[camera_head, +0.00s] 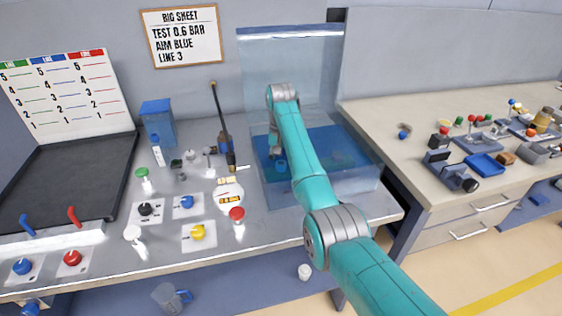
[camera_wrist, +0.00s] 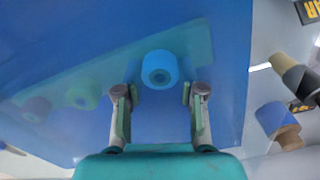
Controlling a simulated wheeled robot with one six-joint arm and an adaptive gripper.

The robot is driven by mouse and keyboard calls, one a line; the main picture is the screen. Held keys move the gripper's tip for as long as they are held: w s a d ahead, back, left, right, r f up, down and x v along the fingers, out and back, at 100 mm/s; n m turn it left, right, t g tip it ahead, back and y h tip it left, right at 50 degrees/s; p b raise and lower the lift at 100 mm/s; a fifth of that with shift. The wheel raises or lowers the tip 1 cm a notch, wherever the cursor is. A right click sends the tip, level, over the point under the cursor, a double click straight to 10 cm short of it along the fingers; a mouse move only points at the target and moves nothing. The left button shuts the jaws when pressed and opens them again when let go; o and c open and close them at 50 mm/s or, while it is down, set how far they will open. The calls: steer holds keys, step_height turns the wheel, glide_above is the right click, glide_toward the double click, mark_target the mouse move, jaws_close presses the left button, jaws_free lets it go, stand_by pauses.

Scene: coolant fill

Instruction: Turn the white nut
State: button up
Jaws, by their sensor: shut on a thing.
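A round nut with a hole in its middle (camera_wrist: 160,68) sits in the blue liquid of the clear tank (camera_head: 362,178) and looks light blue through it; I take it as the white nut. In the head view, my gripper (camera_head: 275,148) reaches down into the tank, partly blurred by the wall and liquid. A greenish nut (camera_wrist: 82,96) and a dark purplish one (camera_wrist: 37,108) lie to the left on the same pale bar.
The tank walls surround my arm closely. Left of the tank, a dark rod (camera_head: 222,125), a red-capped post (camera_head: 236,216) and a yellow knob (camera_head: 197,232) stand on the bench. A second bench (camera_head: 400,110) with small parts stands right. A jug (camera_head: 172,298) is below.

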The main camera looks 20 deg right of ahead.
steer(key=o, duration=1.1)
steer(key=shift+o, duration=0.2)
